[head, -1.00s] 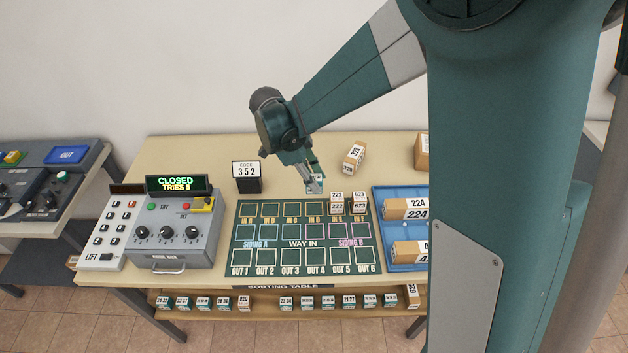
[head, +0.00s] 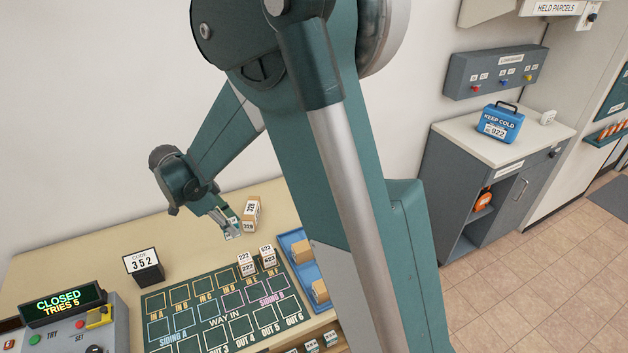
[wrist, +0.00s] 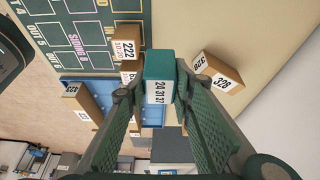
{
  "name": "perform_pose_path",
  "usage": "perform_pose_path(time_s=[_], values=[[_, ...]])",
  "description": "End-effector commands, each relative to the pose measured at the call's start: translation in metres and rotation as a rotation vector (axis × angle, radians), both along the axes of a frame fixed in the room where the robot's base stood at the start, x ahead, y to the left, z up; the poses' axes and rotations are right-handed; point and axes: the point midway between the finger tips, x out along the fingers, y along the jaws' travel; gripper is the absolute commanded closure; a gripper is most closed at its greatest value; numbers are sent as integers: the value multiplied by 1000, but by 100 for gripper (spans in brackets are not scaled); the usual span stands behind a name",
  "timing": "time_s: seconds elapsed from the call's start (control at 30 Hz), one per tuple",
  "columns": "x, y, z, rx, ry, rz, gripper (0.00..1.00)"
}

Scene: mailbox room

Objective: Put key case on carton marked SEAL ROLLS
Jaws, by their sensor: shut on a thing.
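My gripper (head: 231,226) is shut on a small teal case with a white number label, seen close up in the wrist view (wrist: 159,66). The label seems to read 24 31 37. The case is between my fingertips, in the air near the back of the sorting table, just left of an upright brown parcel marked 328 (head: 252,214) in the head view. No carton with readable SEAL ROLLS lettering shows in these views.
Two small parcels (head: 247,263) stand on the grid board (head: 200,310). A code display reading 352 (head: 143,266) stands to the left. A blue tray (head: 293,247) holds parcels. At right, a grey cabinet (head: 470,170) bears a blue KEEP COLD box (head: 500,122).

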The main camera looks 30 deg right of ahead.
Motion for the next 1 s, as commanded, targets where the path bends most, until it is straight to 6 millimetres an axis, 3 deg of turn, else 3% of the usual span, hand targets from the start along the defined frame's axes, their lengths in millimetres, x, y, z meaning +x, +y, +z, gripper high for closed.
perform_pose_path(time_s=[0.5,1.0], values=[[88,-123,27,6,-2,-5,89],[147,-264,52,1,-3,-5,89]])
